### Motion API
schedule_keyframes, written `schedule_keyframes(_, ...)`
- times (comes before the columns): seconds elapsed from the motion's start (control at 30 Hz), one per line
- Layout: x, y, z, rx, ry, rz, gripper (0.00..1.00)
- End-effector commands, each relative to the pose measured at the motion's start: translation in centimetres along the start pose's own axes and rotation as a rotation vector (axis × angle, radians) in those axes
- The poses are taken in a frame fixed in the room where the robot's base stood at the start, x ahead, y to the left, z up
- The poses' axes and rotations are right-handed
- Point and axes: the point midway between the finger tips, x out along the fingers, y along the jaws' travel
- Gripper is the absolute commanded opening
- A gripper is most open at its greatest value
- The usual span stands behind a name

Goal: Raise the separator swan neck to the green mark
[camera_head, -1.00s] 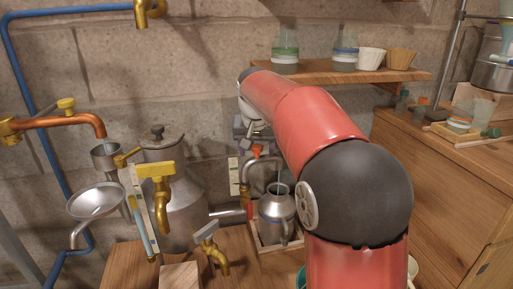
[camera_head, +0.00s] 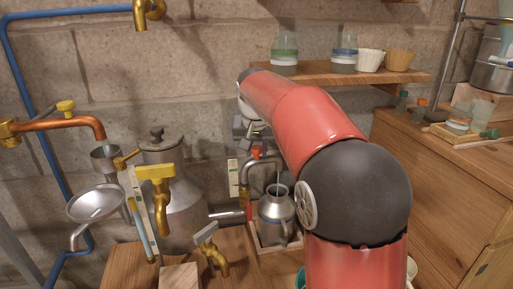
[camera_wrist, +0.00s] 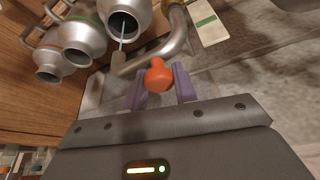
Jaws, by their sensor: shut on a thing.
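The separator swan neck (camera_head: 262,162) is a bent metal pipe with an orange knob (camera_wrist: 157,74). It stands right of the big still pot, its outlet over a metal can (camera_head: 277,215). The pipe also shows in the wrist view (camera_wrist: 150,57). My gripper (camera_wrist: 161,86) is shut on the orange knob, with a purple finger on each side. A pale plate with a green mark (camera_wrist: 206,22) is beside the neck; in the head view this plate (camera_head: 233,178) is left of it. I cannot tell exactly how the neck's height compares with the mark.
The metal still pot (camera_head: 182,205) and brass taps (camera_head: 156,190) stand to the left. A wall shelf (camera_head: 320,72) with jars and cups is above. More metal cans (camera_wrist: 80,42) line up in the wrist view. A wooden cabinet (camera_head: 440,190) is at the right.

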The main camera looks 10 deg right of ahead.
Motion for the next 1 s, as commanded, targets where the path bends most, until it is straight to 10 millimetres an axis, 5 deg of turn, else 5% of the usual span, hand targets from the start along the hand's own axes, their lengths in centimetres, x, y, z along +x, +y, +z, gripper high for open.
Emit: schedule_keyframes(1.0,-3.2,-0.2,-1.1,-0.003,0.000,-0.005,0.02)
